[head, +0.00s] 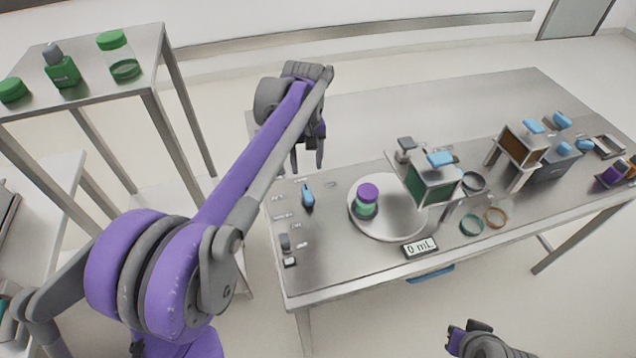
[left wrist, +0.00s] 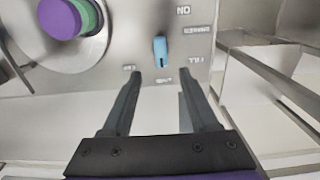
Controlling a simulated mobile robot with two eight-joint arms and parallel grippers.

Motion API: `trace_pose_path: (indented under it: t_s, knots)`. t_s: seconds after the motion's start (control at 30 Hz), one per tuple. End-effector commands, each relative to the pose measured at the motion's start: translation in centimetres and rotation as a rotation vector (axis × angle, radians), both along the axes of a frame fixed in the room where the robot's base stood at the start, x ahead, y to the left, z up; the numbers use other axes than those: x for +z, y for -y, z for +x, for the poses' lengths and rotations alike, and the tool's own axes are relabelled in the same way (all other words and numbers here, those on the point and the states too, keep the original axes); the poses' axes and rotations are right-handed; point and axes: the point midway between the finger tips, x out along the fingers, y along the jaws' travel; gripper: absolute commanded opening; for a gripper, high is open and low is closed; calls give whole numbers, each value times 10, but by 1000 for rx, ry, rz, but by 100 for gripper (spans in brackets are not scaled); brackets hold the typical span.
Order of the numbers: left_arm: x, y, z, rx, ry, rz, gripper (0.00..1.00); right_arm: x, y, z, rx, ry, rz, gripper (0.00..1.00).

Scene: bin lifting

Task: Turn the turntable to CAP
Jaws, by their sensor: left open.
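The turntable (head: 395,226) is a pale round disc on the steel table. A green jar with a purple lid (head: 367,192) stands at its left side; turntable (left wrist: 101,58) and purple lid (left wrist: 58,18) also show at upper left in the left wrist view. My left gripper (head: 308,160) is open and empty above the table's left end. My right gripper (head: 456,338) is at the bottom edge.
A green-fronted box station (head: 433,190) overhangs the turntable's right side. A 0 mL display (head: 420,247) is at the front. A second switch (head: 286,243) is near the front left.

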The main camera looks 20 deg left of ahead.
Motion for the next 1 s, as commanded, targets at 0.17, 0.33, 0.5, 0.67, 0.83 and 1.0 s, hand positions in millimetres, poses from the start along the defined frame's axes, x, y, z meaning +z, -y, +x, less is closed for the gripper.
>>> trace_pose_path:
  t_s: [0.17, 0.33, 0.5, 0.67, 0.83, 1.0]
  knots:
    - [-26, 0, -1, 0, 0, 0, 60, -3, 0, -1, 0, -2, 0, 0]
    - [-60, 0, 0, -1, 1, 1, 60, -5, 0, -2, 0, -3, 0, 0]
    - [-87, 0, 0, -1, 1, 1, 60, -7, 0, -2, 0, -4, 0, 0]
    - [-101, 0, -1, -2, 1, 1, 60, -7, 0, -3, 0, -5, 0, 0]
    - [-104, 0, -1, -2, 2, 0, 60, -7, 0, -2, 0, -5, 0, 0]
    - [-104, 0, -1, -2, 2, 0, 60, -7, 0, -3, 0, -5, 0, 0]
